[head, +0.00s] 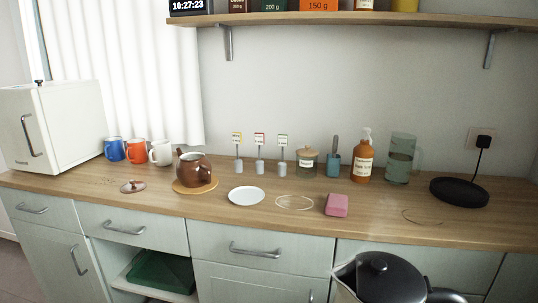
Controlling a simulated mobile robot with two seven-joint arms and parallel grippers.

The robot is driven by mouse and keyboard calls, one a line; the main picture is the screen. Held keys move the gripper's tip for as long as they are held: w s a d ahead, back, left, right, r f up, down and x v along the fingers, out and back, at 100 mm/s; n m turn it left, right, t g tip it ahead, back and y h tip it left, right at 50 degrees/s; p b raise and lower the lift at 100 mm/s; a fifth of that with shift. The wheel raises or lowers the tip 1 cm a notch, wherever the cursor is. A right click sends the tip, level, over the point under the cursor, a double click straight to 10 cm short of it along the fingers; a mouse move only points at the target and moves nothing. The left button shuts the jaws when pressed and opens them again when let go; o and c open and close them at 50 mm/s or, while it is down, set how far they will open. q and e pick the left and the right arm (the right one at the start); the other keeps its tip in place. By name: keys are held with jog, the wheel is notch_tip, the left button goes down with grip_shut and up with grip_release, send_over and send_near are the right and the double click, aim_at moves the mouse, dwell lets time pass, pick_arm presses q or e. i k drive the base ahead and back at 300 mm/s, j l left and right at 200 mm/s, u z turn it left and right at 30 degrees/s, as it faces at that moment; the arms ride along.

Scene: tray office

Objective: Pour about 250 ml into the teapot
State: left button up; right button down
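A brown teapot (197,172) stands upright on a round wooden mat (181,190) at the left middle of the counter. Its top looks uncovered, and a brown lid (132,186) lies on the counter to its left. The inside of the teapot cannot be made out. A steel kettle with a black lid (380,281) is at the bottom edge, in front of the counter and nearer to me. Its spout points left and its black handle is to the right; its lower part is cut off. Neither gripper is visible, so what holds the kettle is hidden.
A black round base (459,191) sits at the right, plugged into the wall. A white saucer (246,196), pink sponge (337,205), soap bottle (363,160) and green jug (400,158) stand between. Mugs (137,150) are at the back left. A shelf (350,18) hangs above.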

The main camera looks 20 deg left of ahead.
aim_at(193, 169)
jog(key=j+u, duration=0.1)
jog(key=j, duration=0.4)
jog(key=i+j+u, duration=0.15)
jog(key=j, duration=0.35)
jog(key=j+u, duration=0.1)
jog(key=j, duration=0.4)
jog(key=i, duration=0.05)
